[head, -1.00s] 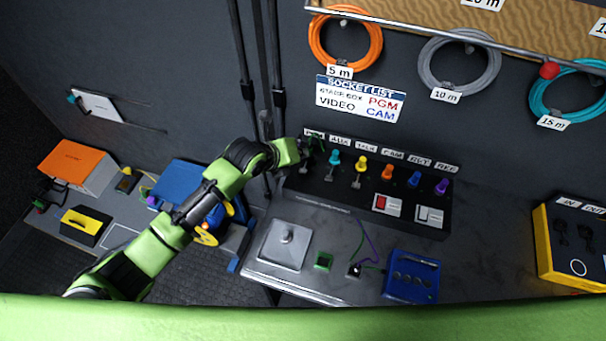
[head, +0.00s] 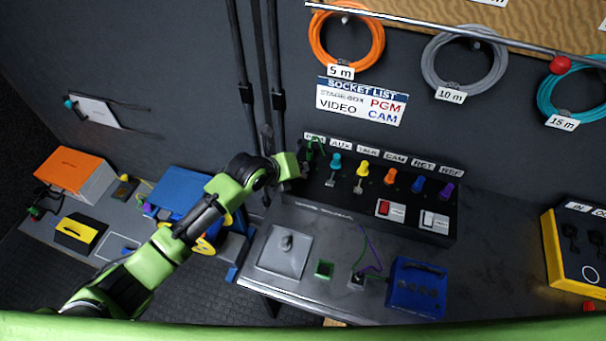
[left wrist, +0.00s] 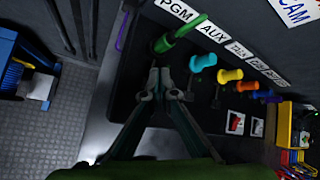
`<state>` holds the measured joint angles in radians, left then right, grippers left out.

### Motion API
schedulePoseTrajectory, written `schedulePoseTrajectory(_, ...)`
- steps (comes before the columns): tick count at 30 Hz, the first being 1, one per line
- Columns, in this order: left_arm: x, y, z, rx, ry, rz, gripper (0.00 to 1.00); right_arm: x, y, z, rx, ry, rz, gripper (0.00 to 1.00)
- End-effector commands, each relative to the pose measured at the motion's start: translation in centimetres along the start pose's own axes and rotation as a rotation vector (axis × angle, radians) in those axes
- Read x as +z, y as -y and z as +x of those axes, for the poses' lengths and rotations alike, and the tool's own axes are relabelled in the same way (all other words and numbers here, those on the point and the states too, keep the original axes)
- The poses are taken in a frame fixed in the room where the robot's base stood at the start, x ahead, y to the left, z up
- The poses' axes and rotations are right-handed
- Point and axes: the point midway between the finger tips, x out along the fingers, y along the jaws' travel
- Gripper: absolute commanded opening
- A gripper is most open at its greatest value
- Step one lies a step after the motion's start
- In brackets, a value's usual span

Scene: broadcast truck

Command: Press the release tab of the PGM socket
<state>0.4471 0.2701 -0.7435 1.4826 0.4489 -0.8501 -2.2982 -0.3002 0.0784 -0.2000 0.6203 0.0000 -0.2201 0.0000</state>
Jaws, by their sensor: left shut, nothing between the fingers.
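The PGM socket holds a green plug (head: 312,151) under the PGM label (head: 314,138), at the left end of the black socket panel (head: 390,181). In the left wrist view the green plug (left wrist: 180,32) sticks out below the PGM label (left wrist: 179,9). My left gripper (head: 303,166) is shut and empty, at the panel's left end, just below the plug. In the left wrist view its fingertips (left wrist: 162,84) are over the panel, below the PGM plug. I cannot make out the PGM release tab or whether the fingertips touch it. My right gripper is not in view.
Teal (head: 335,160), yellow (head: 362,169), orange (head: 390,177), blue and purple plugs line up to the right, with metal tabs below. A red switch (head: 384,207) sits lower on the panel. A blue box (head: 416,288) stands on the desk in front.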

Motion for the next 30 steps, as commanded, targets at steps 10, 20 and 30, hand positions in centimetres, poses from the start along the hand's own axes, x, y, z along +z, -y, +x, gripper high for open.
schedulePoseTrajectory(10, -0.01, -0.02, 0.00, 0.000, 0.000, 0.000, 0.00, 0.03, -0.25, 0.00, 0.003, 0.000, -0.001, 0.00)
schedulePoseTrajectory(20, -0.01, -0.02, 0.00, 0.000, 0.000, 0.000, 0.00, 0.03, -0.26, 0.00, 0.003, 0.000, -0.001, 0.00)
schedulePoseTrajectory(30, -0.44, -0.47, 0.58, 0.000, 0.000, 0.001, 0.00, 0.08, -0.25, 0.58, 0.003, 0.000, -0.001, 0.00)
